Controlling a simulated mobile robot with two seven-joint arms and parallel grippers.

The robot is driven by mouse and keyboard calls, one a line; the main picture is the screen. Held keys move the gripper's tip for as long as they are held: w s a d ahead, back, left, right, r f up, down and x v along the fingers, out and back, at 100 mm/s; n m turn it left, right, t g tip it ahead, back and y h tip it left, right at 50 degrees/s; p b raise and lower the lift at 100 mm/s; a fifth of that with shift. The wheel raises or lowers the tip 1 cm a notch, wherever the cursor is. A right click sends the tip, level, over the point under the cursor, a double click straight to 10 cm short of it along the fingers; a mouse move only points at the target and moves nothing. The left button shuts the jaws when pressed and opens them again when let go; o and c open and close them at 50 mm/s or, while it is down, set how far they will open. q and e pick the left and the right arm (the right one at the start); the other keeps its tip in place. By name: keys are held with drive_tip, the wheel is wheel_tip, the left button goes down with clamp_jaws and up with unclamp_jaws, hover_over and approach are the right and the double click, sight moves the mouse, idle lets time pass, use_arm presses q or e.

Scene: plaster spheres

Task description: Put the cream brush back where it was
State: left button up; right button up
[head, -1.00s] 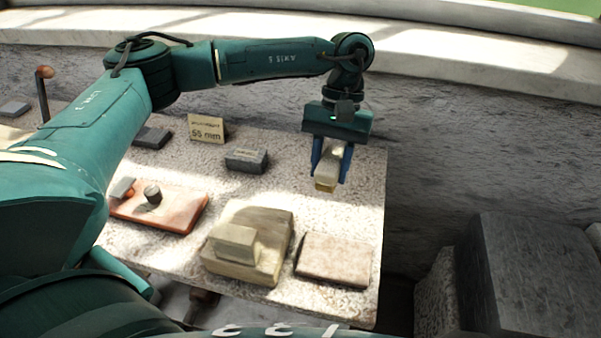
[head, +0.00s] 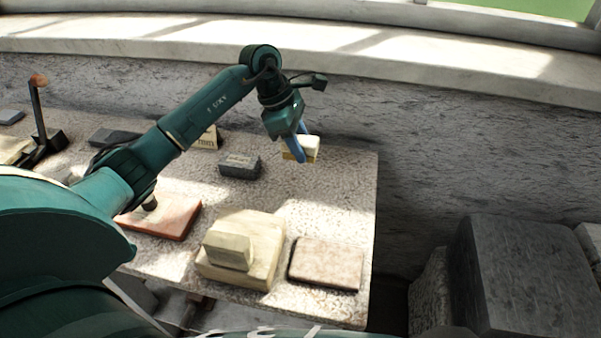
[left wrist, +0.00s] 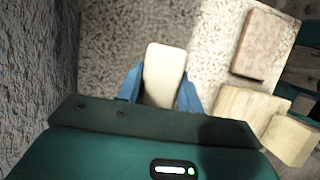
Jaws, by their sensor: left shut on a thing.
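The cream brush (head: 308,145) is a pale block with a yellowish lower edge, near the back right of the speckled table (head: 345,200). My left gripper (head: 299,147) is shut on it, with a blue finger on either side. In the left wrist view the brush (left wrist: 164,70) lies between the two blue fingers (left wrist: 161,90), its pale top facing the camera. I cannot tell whether its underside touches the table. My right gripper is not in view.
A pinkish slab (head: 328,265) and a cream stepped block (head: 262,240) lie nearer the front. The table's right edge is close; bare surface lies before the brush.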

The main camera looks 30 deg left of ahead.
use_arm(q)
wheel_tip(320, 180, down, 8)
drive_tip(key=shift+r, duration=0.25)
drive_tip(key=shift+f, duration=0.15)
drive_tip(key=o, duration=0.9)
drive_tip(key=v, duration=1.2)
